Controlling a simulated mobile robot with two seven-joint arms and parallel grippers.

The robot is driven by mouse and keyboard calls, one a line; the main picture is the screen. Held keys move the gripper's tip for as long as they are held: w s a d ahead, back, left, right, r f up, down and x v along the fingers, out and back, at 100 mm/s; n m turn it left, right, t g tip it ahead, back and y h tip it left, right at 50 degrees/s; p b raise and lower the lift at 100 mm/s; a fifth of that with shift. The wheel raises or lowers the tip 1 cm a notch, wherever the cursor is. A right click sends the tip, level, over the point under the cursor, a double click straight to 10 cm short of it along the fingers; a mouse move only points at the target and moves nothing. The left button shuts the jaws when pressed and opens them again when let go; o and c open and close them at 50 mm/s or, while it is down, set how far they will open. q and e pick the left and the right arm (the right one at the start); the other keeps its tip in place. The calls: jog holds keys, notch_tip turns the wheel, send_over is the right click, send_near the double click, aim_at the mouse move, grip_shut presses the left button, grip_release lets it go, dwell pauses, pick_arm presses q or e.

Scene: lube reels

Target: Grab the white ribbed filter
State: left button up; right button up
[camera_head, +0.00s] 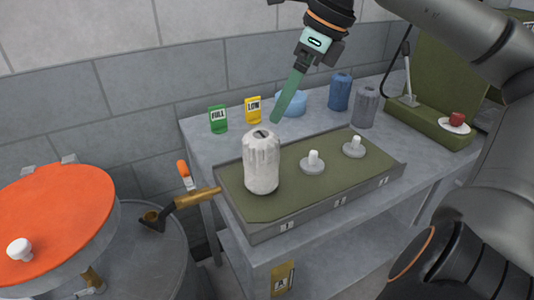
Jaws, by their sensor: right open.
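The white ribbed filter (262,165) stands upright at the left end of a grey tray with a green mat (290,204). It has a dark mark on its top. What it stands on is hidden under it. My right gripper (278,117) comes in from the top, seen nearly edge-on, with its green fingers slanting down to the left. It is open and empty, above and behind the filter, apart from it. My left gripper is out of view.
Two pale pegs (313,161) (354,147) stand on the mat right of the filter. Behind are a green FULL card (218,119), a yellow LOW card (253,109), a light-blue round item (291,103), and blue (341,92) and grey (365,107) ribbed filters. An orange-lidded drum (60,215) stands left.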

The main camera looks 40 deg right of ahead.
send_near(261, 172)
jog(key=w+f, duration=0.6)
jog(key=shift+d, duration=0.35)
grip_shut()
dwell(0.7)
